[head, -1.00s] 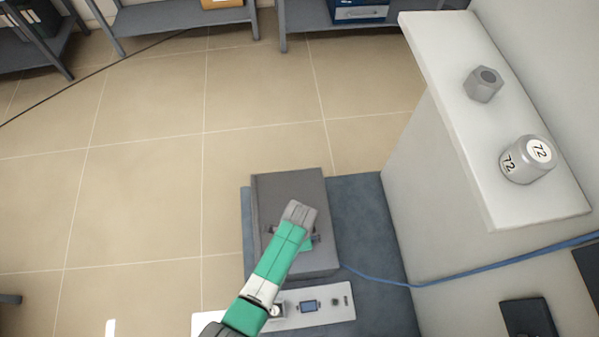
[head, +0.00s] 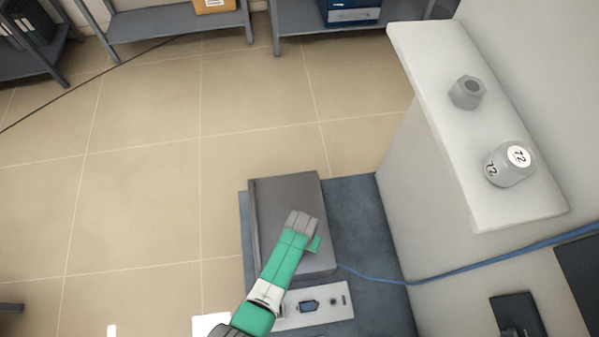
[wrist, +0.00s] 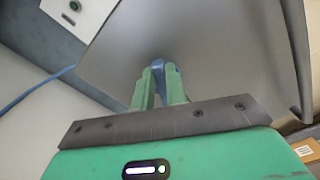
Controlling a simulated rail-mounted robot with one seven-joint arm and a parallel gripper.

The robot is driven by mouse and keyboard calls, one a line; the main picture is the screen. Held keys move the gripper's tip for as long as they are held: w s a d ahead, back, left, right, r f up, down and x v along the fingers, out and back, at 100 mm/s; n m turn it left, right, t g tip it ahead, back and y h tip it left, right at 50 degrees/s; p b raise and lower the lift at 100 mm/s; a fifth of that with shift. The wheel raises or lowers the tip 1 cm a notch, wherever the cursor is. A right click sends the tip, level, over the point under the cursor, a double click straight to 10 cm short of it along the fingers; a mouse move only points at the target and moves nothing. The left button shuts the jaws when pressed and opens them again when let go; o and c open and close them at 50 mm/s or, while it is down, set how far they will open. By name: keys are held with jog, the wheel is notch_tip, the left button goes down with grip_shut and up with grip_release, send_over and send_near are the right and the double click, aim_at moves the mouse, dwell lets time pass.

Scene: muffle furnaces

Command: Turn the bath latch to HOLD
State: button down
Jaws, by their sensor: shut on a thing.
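The bath is a grey box (head: 270,205) in the lower middle of the head view. Its pale front panel (head: 338,308) carries a small display and a knob. My gripper (head: 302,222) is over the box's top, with the arm reaching in from below. In the wrist view my gripper (wrist: 160,74) has its two green fingers closed around a small blue-grey piece, apparently the latch (wrist: 165,67). The grey face of the box fills the view behind it. In the head view my gripper hides the latch. I cannot read any HOLD mark.
A white ledge (head: 430,75) at the right carries a grey hex nut-like block (head: 467,92) and a round weight (head: 510,164) marked 72. A blue cable (head: 440,279) runs right from the box.

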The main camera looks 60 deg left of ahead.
jog(key=n, duration=0.5)
jog(key=shift+w+d+n, duration=0.35)
jog(key=shift+w+n, duration=0.05)
dwell(0.4)
jog(key=c, duration=1.4)
grip_release()
jog(key=shift+c, duration=0.2)
notch_tip(320, 180, up, 8)
jog(key=p, duration=0.3)
jog(key=shift+f, duration=0.1)
